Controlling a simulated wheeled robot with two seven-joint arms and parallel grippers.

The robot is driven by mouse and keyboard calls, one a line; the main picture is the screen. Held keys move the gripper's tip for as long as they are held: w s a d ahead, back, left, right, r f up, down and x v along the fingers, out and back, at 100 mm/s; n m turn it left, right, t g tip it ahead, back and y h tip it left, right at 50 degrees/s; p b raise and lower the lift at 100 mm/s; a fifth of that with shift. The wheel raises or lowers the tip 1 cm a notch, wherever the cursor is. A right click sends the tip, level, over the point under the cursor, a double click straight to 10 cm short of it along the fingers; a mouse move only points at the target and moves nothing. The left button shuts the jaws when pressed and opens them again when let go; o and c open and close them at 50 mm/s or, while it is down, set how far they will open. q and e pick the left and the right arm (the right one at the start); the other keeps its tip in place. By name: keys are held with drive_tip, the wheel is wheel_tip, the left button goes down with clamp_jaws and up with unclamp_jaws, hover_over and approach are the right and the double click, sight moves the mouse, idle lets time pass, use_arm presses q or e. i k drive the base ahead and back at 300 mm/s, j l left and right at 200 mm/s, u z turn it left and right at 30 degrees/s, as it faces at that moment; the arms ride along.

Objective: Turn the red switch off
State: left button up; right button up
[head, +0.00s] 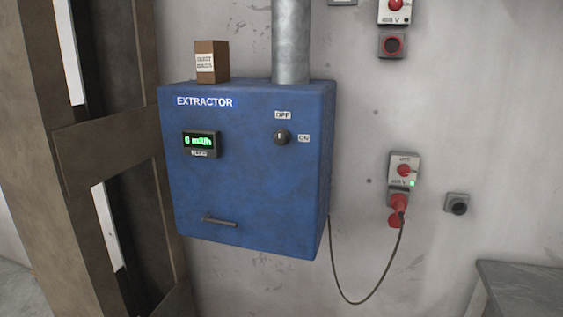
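A red rotary switch (404,171) sits on a pale grey wall box, right of the blue extractor cabinet. A small green light (412,183) glows at the box's lower right. A red plug (397,208) is in the socket below it, with a dark cable hanging down. The switch's exact setting is too small to read. A second red switch (396,5) is at the top edge, partly cut off, with an empty-looking red-ringed socket (392,46) below. Neither of my grippers is in view.
The blue extractor cabinet (250,205) has a black knob (281,137) between OFF and ON labels, and a display reading 0 m3/h (199,141). A brown box (211,62) stands on top. A grey surface (525,285) is at lower right. The space before the switch looks clear.

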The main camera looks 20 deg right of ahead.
sight(403, 170)
drive_tip(key=z, duration=1.25)
